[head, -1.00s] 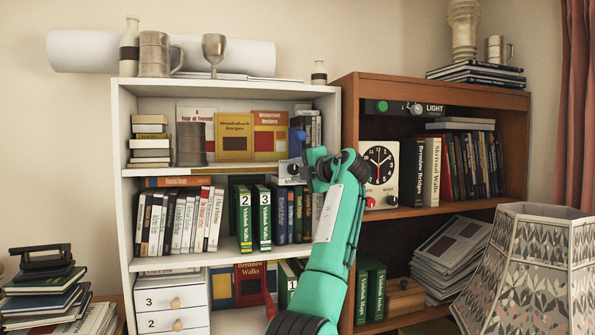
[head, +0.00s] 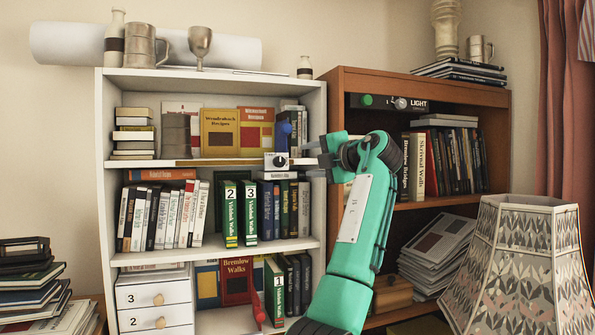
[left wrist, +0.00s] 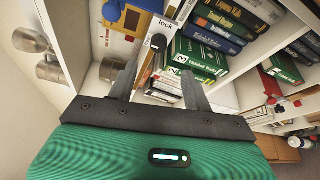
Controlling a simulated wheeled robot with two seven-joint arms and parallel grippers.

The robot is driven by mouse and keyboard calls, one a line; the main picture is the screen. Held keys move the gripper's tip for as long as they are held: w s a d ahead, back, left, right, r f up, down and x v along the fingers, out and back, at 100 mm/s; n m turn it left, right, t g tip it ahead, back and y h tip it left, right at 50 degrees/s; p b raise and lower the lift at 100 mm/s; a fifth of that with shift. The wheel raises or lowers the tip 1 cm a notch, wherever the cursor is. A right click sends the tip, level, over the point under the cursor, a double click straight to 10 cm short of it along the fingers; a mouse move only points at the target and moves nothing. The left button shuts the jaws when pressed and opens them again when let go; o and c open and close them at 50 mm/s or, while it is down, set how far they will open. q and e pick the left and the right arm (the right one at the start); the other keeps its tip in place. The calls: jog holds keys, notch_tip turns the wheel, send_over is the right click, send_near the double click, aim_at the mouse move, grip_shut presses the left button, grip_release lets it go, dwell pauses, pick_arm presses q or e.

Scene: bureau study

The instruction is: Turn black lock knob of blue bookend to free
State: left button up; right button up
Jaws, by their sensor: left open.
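The blue bookend (head: 288,128) stands at the right end of the white bookcase's upper shelf, beside the books. Below it, at the shelf edge, is a small white plate (head: 276,161) with the black lock knob (head: 280,161). In the left wrist view the black knob (left wrist: 158,41) shows beyond the fingertips, beside a plate reading "lock" (left wrist: 138,24). The knob's pointer is too small to read. My left gripper (head: 312,153) is open and empty, just right of the plate and apart from the knob. My right gripper is out of view.
Numbered green books (head: 239,214) stand on the shelf below. The bookcase's right side wall (head: 316,115) is close to my gripper. The brown bookcase (head: 420,82) stands to the right, and a lampshade (head: 520,265) fills the lower right.

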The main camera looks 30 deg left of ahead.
pick_arm(q)
jog(key=v, duration=0.2)
jog(key=shift+d, duration=0.25)
dwell(0.3)
